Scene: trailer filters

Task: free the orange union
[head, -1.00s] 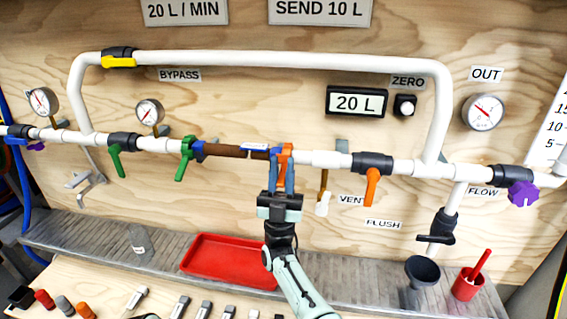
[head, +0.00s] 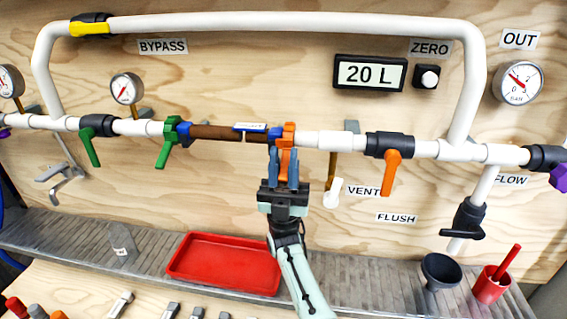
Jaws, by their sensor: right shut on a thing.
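The orange union (head: 289,134) sits on the white pipe at the right end of the brown filter section (head: 215,132), against a blue end collar. Its orange handle hangs down from it. My right gripper (head: 286,170) comes up from below, shut on the orange handle, with its blue fingers on either side of it. The green union (head: 171,130) is at the left end of the brown section, its green handle pointing down and slightly left. My left gripper is not in view.
A red tray (head: 180,268) lies on the grey ledge below. An orange-handled valve (head: 391,160) and the white vent tap (head: 331,195) are to the right. A funnel (head: 441,271) and red cup (head: 490,287) stand at right. The bypass pipe (head: 290,22) arches above.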

